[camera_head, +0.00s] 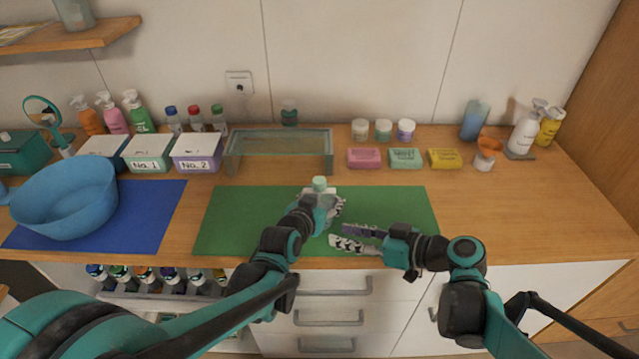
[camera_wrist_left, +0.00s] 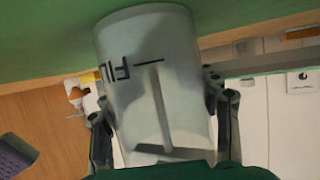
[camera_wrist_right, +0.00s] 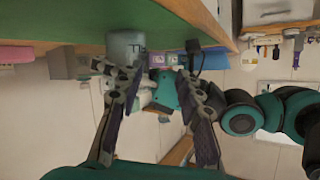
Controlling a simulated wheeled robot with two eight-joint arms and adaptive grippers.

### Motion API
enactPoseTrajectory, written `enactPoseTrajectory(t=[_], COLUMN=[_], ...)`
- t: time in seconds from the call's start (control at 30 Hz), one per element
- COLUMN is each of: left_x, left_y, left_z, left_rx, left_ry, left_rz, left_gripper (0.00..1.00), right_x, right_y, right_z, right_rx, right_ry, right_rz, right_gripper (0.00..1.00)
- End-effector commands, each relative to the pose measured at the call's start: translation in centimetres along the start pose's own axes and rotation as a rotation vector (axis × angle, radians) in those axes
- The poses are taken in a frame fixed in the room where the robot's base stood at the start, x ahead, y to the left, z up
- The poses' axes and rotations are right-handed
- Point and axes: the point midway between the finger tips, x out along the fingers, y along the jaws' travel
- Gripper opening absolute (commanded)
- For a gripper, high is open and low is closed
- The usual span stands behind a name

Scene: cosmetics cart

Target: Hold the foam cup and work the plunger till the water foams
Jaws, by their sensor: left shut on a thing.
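The foam cup (camera_wrist_left: 155,60) is a translucent grey cylinder with a fill mark. In the left wrist view a plunger rod (camera_wrist_left: 160,105) shows inside it, with a flat disc at its end. In the head view the cup (camera_head: 323,216) is over the green mat, partly hidden by my left gripper (camera_head: 322,204), which is shut around it. My right gripper (camera_head: 339,235) is open and empty, just right of the cup, near the mat's front edge. In the right wrist view the cup (camera_wrist_right: 127,46) lies beyond its spread fingers. I cannot make out water or foam.
The green mat (camera_head: 235,220) is otherwise bare. A blue basin (camera_head: 65,200) stands on a blue mat at the left. Behind are a glass tray (camera_head: 278,158), lidded boxes and soap bars (camera_head: 405,158). Jars and bottles line the wall. Bare wood lies right of the mat.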

Motion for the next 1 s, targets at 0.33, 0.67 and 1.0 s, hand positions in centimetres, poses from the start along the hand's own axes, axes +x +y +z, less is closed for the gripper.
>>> enactPoseTrajectory(t=[0.33,0.67,1.0], left_x=[0.0,0.0,0.0], left_y=[0.0,0.0,0.0], left_z=[0.0,0.0,0.0], left_rx=[0.000,0.000,0.000], left_ry=[0.000,0.000,0.000], left_rz=[0.000,0.000,0.000], left_gripper=[0.12,0.12,0.12], right_x=[-2.5,1.1,6.9], right_y=[4.0,3.8,3.4], right_z=[-5.5,-7.4,-9.6], right_rx=[-0.243,-0.264,-0.263], right_ry=[0.350,0.376,0.375], right_rz=[-0.022,-0.025,-0.022], right_gripper=[0.36,0.36,0.36])
